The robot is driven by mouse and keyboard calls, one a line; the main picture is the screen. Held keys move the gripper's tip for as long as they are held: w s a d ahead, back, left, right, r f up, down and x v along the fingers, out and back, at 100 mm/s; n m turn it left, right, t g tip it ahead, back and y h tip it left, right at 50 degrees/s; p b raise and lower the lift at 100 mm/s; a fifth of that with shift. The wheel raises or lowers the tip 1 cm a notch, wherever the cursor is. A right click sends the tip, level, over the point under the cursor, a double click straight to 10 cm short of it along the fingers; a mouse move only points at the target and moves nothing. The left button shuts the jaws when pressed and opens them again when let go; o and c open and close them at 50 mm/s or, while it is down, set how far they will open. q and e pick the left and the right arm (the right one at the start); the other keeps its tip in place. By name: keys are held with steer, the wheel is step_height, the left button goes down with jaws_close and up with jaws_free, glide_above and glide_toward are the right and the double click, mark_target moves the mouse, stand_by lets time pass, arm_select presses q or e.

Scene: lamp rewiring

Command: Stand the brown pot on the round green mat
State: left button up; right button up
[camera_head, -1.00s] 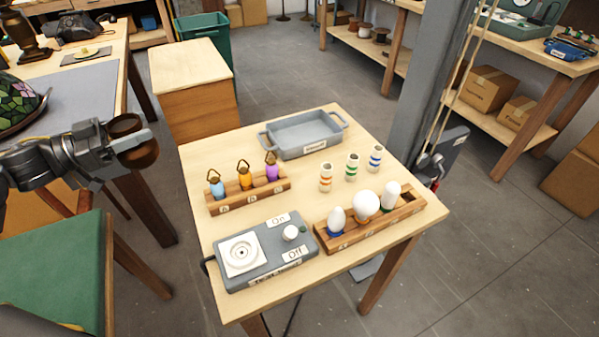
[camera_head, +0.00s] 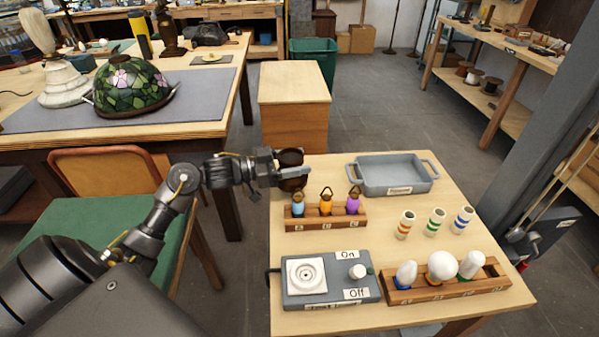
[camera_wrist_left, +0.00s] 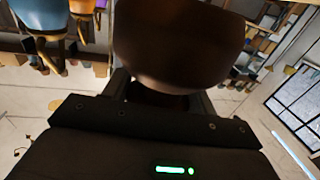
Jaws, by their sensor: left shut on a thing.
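My left gripper (camera_head: 297,172) is shut on the brown pot (camera_head: 290,156). It appears at the table's far left corner, just behind the rack of small bottles in the head view; the exact height is hard to tell. The gripper's fingers cross the pot's middle and hide part of it. In the left wrist view the pot (camera_wrist_left: 180,45) is a large dark brown shape between the fingers. I cannot make out a round green mat in either view. My right gripper is not in view.
The light wooden table (camera_head: 300,245) holds a wooden rack with coloured bottles (camera_head: 326,217), a grey tray (camera_head: 392,175), striped cylinders (camera_head: 435,222), a bulb rack (camera_head: 445,282) and a grey switch box (camera_head: 328,278). A green chair seat (camera_head: 105,235) is at left, near a workbench with a stained-glass lamp shade (camera_head: 130,88).

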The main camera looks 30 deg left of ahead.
arm_select(q)
steer(key=shift+w+d+f, duration=0.2)
steer(key=shift+f, duration=0.6)
steer(key=shift+w+d+f, duration=0.2)
steer(key=shift+f, duration=0.55)
steer(key=shift+f+p, duration=0.3)
steer(key=shift+f, duration=0.2)
steer(key=shift+f, duration=0.2)
steer(key=o, duration=1.2)
